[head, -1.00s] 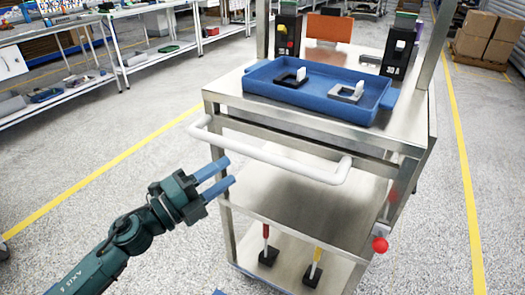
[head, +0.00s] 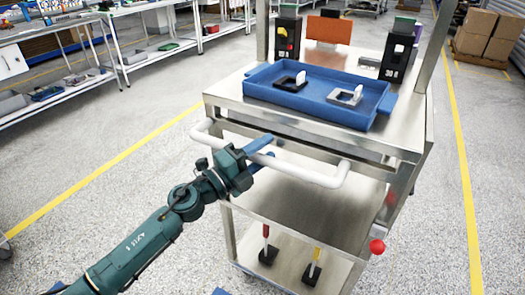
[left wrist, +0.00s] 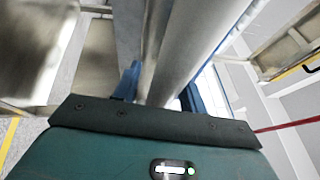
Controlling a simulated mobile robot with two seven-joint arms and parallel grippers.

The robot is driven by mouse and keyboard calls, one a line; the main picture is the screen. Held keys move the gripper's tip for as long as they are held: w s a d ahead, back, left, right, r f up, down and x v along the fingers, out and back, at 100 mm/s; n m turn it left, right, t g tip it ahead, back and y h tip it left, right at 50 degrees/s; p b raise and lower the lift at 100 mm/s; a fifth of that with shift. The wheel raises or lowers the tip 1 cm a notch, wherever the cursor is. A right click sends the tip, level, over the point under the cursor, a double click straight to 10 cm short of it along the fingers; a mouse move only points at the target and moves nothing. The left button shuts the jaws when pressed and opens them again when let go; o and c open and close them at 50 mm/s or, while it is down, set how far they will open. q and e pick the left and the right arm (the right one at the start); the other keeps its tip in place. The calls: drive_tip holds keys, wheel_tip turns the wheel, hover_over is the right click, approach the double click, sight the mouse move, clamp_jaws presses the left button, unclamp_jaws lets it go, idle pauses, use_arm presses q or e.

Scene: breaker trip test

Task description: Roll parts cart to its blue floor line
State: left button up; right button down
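The steel parts cart (head: 300,210) stands in front of me. Its pale push handle (head: 300,170) runs across the near side. My left gripper (head: 262,153) is at the left part of the handle, one blue finger above the bar and one below. In the left wrist view the handle (left wrist: 185,45) passes between the two fingers (left wrist: 162,92), which are apart; firm contact does not show. My right gripper is out of view. A small blue patch (head: 220,292) shows at the bottom edge; I cannot tell whether it is the blue floor line.
The cart carries a blue tray (head: 262,97) with two small parts, and black breaker units (head: 397,58). A red knob (head: 377,246) sticks out at its right. Workbenches (head: 110,50) stand at left, cartons (head: 487,35) at far right. Yellow lines (head: 118,160) edge clear floor.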

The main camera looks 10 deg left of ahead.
use_arm(q)
clamp_jaws()
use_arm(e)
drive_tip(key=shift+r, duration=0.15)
